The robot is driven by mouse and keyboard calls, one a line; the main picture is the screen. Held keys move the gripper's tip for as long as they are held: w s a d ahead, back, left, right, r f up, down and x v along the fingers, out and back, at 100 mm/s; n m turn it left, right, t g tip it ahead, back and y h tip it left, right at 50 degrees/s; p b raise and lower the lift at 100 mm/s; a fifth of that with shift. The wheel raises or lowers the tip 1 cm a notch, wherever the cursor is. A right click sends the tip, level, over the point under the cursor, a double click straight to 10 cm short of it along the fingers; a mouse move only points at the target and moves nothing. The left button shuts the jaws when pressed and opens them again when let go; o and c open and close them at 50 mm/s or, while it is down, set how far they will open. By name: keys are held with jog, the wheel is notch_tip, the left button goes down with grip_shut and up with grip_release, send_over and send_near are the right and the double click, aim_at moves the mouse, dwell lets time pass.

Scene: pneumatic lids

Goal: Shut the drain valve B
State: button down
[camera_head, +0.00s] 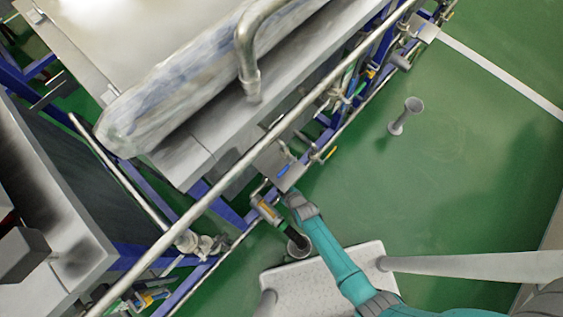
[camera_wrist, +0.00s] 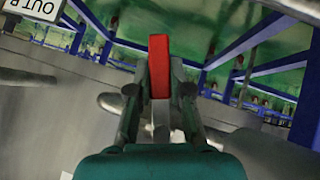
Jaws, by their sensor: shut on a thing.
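A red valve handle (camera_wrist: 159,66) stands upright in the middle of the wrist view. My gripper (camera_wrist: 159,92) is shut on this handle, with one dark finger on each side of it. The valve body below the handle is mostly hidden by my gripper. In the head view, my teal arm reaches up to the pipework beside the blue frame. My fingers and the red handle cannot be made out clearly there. A white sign (camera_wrist: 36,8) in the wrist view seems to read "OUT B", upside down and cut off by the edge.
A long steel rail (camera_head: 215,200) runs diagonally past the machine, close to my arm. Another grey stand (camera_head: 403,118) is on the green floor (camera_head: 450,170), which is mostly clear at right.

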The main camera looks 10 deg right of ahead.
jog(key=shift+s+a+f+m+g+y, duration=0.1)
jog(key=shift+s+f+m+g+y, duration=0.1)
jog(key=shift+s+m+g+y, duration=0.15)
jog(key=shift+s+a+m+g+y, duration=0.25)
jog(key=shift+a+m+g+y, duration=0.3)
jog(key=shift+y, duration=0.5)
jog(key=c, duration=1)
grip_release()
jog(key=shift+c, duration=0.2)
jog(key=shift+w, duration=0.1)
jog(key=v, duration=1.2)
